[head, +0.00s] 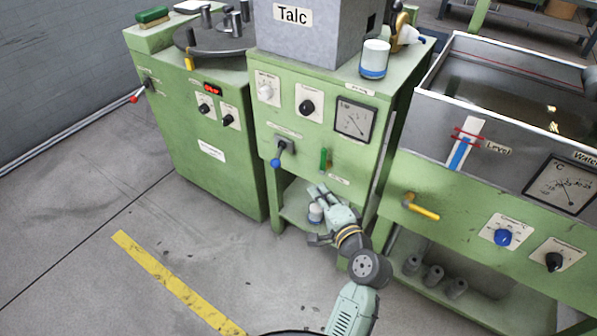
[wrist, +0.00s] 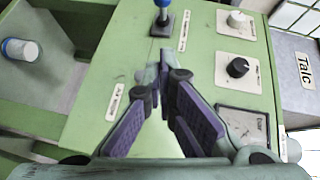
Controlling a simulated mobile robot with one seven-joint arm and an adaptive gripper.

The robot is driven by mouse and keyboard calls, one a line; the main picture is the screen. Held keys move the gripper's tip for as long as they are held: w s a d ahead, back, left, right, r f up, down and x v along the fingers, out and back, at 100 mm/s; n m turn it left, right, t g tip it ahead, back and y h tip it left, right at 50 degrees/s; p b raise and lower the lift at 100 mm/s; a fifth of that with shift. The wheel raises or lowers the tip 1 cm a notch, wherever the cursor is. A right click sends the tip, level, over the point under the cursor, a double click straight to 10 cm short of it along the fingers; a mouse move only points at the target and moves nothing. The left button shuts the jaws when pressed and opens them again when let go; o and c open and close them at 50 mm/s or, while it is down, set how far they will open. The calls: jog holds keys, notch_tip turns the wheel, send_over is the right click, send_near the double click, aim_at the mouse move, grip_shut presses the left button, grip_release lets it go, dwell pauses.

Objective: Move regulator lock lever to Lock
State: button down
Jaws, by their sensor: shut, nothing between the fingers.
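The labels are too small to read, so I cannot tell for certain which lever is the regulator lock lever. On the front of the green Talc cabinet (head: 345,90) are a lever with a blue knob (head: 277,160) and, to its right, a small upright green lever (head: 323,158). The blue-knobbed lever shows at the top of the wrist view (wrist: 162,8). My gripper (head: 318,190) is in front of the cabinet, below the green lever. In the wrist view my gripper (wrist: 165,68) is shut and empty; its fingers hide the panel behind them, and the green lever is not distinguishable there.
A white-and-blue can (head: 315,213) stands on the shelf below the panel, beside my gripper. A dial gauge (head: 354,119) and two knobs are higher on the panel. To the right is a water tank with a yellow handle (head: 422,208). The floor at left is clear.

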jog(key=shift+w, duration=0.15)
jog(key=p, duration=0.3)
send_near(279, 155)
jog(key=w+d, duration=0.1)
jog(key=w, duration=0.2)
jog(key=shift+w+a+f, duration=0.3)
jog(key=shift+a+f, duration=0.1)
jog(key=shift+f, duration=0.25)
jog(key=shift+a+p, duration=0.1)
jog(key=shift+p, duration=0.2)
